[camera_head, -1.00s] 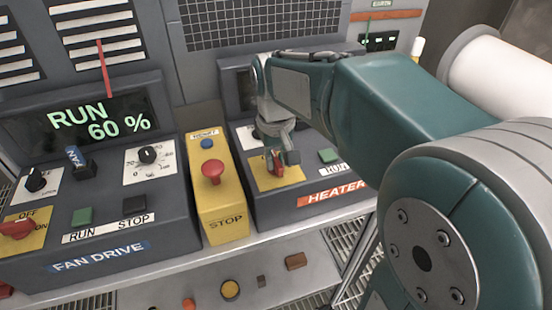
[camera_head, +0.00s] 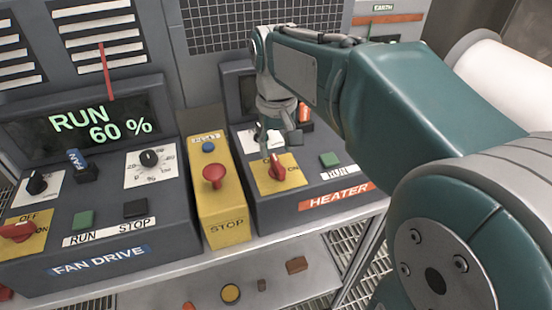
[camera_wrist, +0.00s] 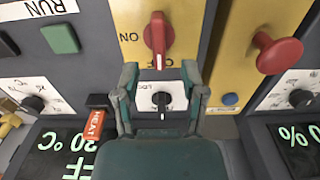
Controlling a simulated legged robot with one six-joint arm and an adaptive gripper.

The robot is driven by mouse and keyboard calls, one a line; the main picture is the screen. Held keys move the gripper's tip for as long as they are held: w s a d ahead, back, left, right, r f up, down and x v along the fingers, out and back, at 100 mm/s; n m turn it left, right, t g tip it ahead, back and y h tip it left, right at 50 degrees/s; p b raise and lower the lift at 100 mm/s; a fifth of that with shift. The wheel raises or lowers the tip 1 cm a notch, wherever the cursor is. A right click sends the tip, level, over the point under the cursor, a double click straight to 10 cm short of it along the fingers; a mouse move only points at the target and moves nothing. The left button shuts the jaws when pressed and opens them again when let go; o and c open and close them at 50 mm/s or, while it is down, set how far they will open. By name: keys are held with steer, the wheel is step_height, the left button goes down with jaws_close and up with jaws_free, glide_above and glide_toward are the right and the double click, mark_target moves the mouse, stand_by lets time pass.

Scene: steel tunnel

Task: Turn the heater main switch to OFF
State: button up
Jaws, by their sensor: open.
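The heater main switch (camera_head: 278,170) is a red handle on a yellow plate on the heater panel. In the wrist view the switch (camera_wrist: 155,40) lies along the picture's vertical, and its white-marked end points down at the partly hidden OFF lettering. ON is printed to its left there. My gripper (camera_head: 279,141) is above the panel, just behind the switch in the head view. In the wrist view my gripper (camera_wrist: 160,74) is open and empty, its fingertips apart from the red handle. The fingers partly cover the white dial plate.
A yellow stop box with a red mushroom button (camera_head: 214,176) stands left of the heater panel. A green RUN button (camera_head: 329,159) is to the switch's right. A small dial (camera_wrist: 162,98) and an orange HEAT tag (camera_wrist: 94,126) are close to my fingers.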

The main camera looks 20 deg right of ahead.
mark_target(276, 162)
step_height(276, 162, up, 7)
stand_by(0.3)
steer(key=s+f+t, duration=0.5)
steer(key=s+f, duration=0.5)
steer(key=s, duration=0.4)
steer(key=shift+s+t, duration=0.25)
steer(key=shift+t, duration=0.05)
steer(key=shift+a+f, duration=0.1)
stand_by(1.4)
